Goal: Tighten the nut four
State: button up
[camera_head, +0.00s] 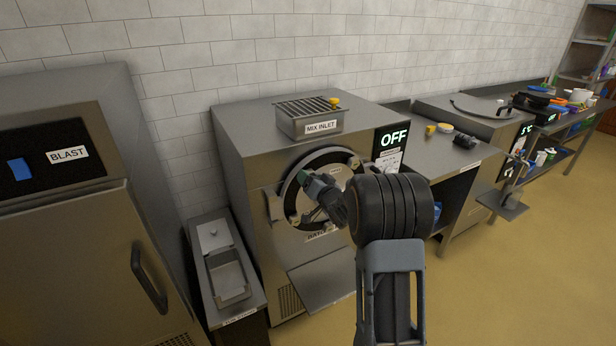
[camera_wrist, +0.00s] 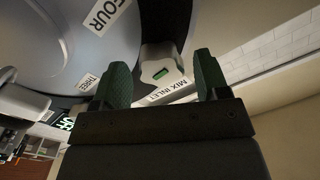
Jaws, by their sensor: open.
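The round grey door (camera_head: 325,172) of the batch machine carries the nuts. In the wrist view the door (camera_wrist: 60,45) bears a FOUR label (camera_wrist: 108,12) and a THREE label (camera_wrist: 88,82). A pale lobed nut (camera_wrist: 158,58) with a green mark stands at the door's edge, in the gap between my open fingers. It appears ahead of the fingertips; I cannot tell whether they touch it. Another pale fitting (camera_wrist: 22,103) is at the left. My gripper (camera_head: 312,190) is in front of the door's left part and hides some of it.
The MIX INLET hopper (camera_head: 308,120) sits on the machine, with a yellow object (camera_head: 334,101) on it. The display reads OFF (camera_head: 394,138). A steel tray (camera_head: 318,278) juts out below the door. The BLAST cabinet (camera_head: 60,245) stands left; floor is clear at right.

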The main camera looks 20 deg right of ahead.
jog(key=shift+s+d, duration=0.15)
jog(key=shift+s, duration=1.25)
jog(key=shift+s+d, duration=0.15)
jog(key=shift+s, duration=1.2)
jog(key=s+d+b, duration=0.2)
jog(key=s, duration=1.2)
jog(key=s+a+f+n+g+h+p, duration=0.1)
jog(key=s+a+n+g, duration=0.3)
jog(key=s+a+g, duration=0.9)
jog(key=shift+s+a+f+n+g+h, duration=0.35)
jog(key=shift+a+g, duration=0.25)
jog(key=shift+a, duration=0.2)
